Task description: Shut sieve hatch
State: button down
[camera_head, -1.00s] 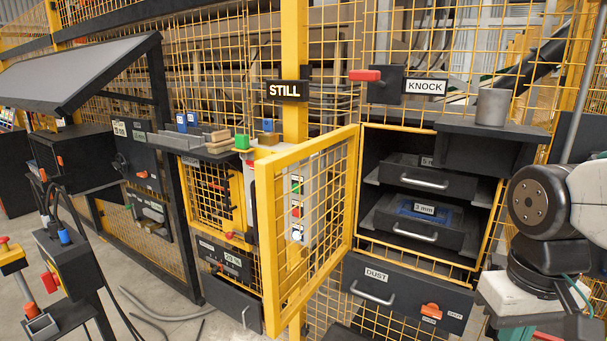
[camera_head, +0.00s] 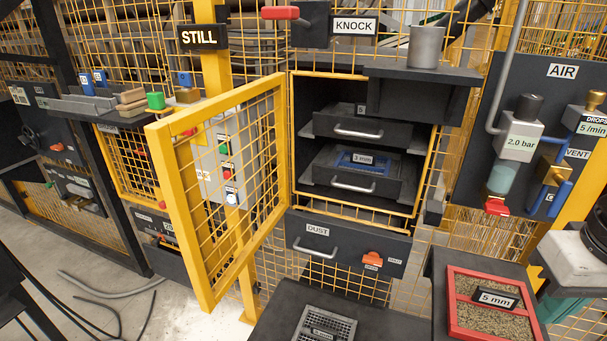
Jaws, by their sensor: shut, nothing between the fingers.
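The sieve hatch (camera_head: 181,215) is a yellow-framed mesh door, swung wide open toward me. It meets the cabinet along the left edge of the sieve opening, and its free edge points to the left front. Inside the dark opening (camera_head: 304,150) are two drawers with grey handles, an upper drawer (camera_head: 340,127) and a lower drawer (camera_head: 352,172) labelled 3 mm. Both appear to sit within the cabinet. My gripper is not in view; only a white and black part of my arm shows at the right edge.
A DUST drawer (camera_head: 345,248) with an orange latch (camera_head: 371,258) sits below the opening. In front stand a dark stand with a grey sieve (camera_head: 325,326) and a red-framed 5 mm sieve (camera_head: 492,306). An AIR panel (camera_head: 540,90) is at right. Bare floor and hoses lie left.

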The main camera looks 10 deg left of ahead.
aim_at(176, 169)
jog(key=z, duration=2.45)
jog(key=k, duration=2.4)
jog(key=u, duration=1.95)
jog(key=i, duration=0.45)
jog(key=z, duration=0.05)
jog(key=k, duration=0.4)
jog(key=u, duration=0.45)
jog(key=i, duration=0.4)
jog(key=u, duration=0.15)
